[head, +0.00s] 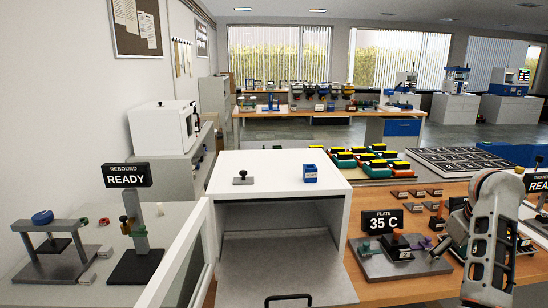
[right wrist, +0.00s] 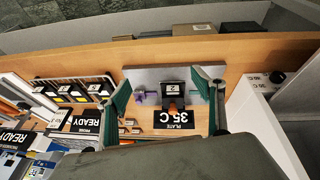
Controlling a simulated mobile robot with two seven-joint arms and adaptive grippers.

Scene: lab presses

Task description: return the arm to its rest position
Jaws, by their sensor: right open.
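My right arm stands at the right of the head view, over the wooden bench. Its gripper (head: 460,234) is small there and partly hidden by the arm. In the right wrist view the two green-grey fingers of the right gripper (right wrist: 160,82) are spread apart with nothing held between them. In the head view the grey plate (head: 378,266) lies left of my arm. My left gripper is not in view.
A white open-fronted cabinet (head: 230,176) stands at the centre, with its door (head: 178,262) swung out to the left. The rebound stand (head: 140,262) is at the left. Several small labelled blocks (head: 399,193) and green-orange racks (head: 345,160) sit behind the plate.

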